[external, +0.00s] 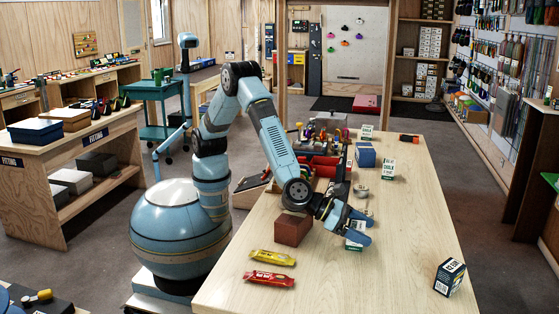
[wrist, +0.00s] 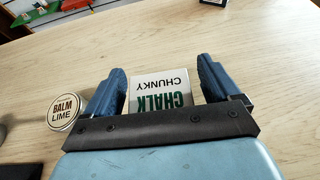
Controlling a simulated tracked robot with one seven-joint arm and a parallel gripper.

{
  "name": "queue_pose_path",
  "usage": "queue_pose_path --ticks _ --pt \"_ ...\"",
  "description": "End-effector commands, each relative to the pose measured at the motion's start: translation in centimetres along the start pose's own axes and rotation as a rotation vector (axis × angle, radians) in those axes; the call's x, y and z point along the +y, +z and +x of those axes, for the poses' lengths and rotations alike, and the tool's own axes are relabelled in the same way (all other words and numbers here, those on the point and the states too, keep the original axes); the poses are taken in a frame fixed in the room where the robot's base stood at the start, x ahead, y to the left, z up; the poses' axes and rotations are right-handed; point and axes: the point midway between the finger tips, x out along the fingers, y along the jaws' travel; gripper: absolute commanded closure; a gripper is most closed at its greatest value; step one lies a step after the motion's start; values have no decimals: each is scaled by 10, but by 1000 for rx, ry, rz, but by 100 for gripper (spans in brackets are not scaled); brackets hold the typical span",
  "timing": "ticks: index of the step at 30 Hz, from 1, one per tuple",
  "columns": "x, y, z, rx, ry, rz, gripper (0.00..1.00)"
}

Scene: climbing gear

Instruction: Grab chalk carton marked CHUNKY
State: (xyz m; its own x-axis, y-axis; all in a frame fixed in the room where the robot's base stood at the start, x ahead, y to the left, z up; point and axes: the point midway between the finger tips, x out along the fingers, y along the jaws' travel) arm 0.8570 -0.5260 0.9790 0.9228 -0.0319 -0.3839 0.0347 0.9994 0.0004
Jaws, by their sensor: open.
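The white chalk carton with green CHALK lettering and the word CHUNKY (wrist: 160,88) lies between the two blue fingers of my gripper (wrist: 162,68) in the wrist view. Its print appears upside down there. The fingers are open, with a visible gap on each side of the carton. The lower part of the carton is hidden behind the gripper's dark front bar. In the external view my gripper (external: 367,228) is low over the table, and the carton (external: 354,244) shows partly behind its fingers.
A round BALM LIME tin (wrist: 64,112) sits close outside the left finger. On the wooden table (external: 400,270) are a brown block (external: 292,229), a yellow bar (external: 271,257), a red bar (external: 269,278) and a dark blue box (external: 449,278). Another chalk carton (external: 387,169) stands farther back.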

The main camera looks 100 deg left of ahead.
Motion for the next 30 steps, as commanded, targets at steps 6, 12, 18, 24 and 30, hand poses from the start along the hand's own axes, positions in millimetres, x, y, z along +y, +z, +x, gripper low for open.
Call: queue_pose_path --ticks 6,12,18,24,30 --pt "0 0 1 0 -1 0 11" --pt "0 0 1 0 -1 0 30" --pt "0 0 1 0 -1 0 49" --pt "0 0 1 0 0 0 68" --pt "0 1 0 -1 -1 0 70"
